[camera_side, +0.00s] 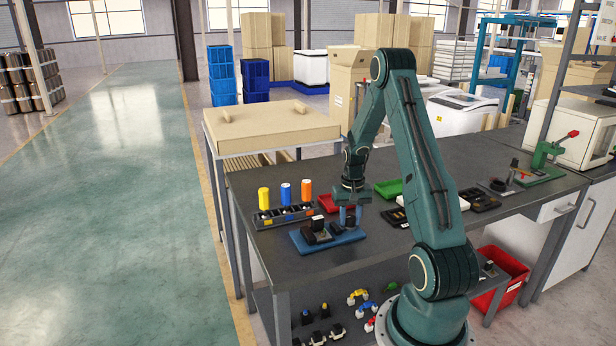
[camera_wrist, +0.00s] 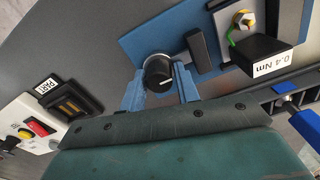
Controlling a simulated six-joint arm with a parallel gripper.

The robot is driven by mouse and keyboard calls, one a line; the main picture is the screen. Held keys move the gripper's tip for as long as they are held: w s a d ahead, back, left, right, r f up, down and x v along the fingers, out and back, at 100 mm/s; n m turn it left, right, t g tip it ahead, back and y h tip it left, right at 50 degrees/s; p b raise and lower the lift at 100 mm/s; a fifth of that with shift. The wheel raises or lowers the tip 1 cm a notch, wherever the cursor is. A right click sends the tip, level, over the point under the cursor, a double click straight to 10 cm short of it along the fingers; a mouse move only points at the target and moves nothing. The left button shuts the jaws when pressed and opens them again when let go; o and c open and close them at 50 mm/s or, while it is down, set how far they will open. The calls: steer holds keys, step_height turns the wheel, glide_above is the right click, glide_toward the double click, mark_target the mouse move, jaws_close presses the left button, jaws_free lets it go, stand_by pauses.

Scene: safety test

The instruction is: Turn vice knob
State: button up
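The vice knob (camera_wrist: 158,73) is round and black with a light pointer line. It sits on the blue base plate (camera_wrist: 125,47) in the wrist view. My gripper (camera_wrist: 160,78) has one blue finger on each side of the knob, very close to its edges. I cannot tell whether the fingers touch it. A dark bar (camera_wrist: 202,50) stands just right of the knob. In the side view my gripper (camera_side: 350,216) points down over the right part of the blue base plate (camera_side: 304,243), and the knob is hard to make out there.
A black block labelled 0.4 Nm (camera_wrist: 262,55) stands right of the knob, near a brass bolt (camera_wrist: 243,19) with a green wire. Yellow (camera_side: 264,197), blue (camera_side: 286,193) and orange (camera_side: 306,189) cylinders stand behind the plate. A red tray (camera_side: 335,204) lies close behind my gripper.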

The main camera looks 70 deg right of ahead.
mark_target(350, 216)
steer(key=shift+o, duration=1.3)
step_height(350, 216, up, 14)
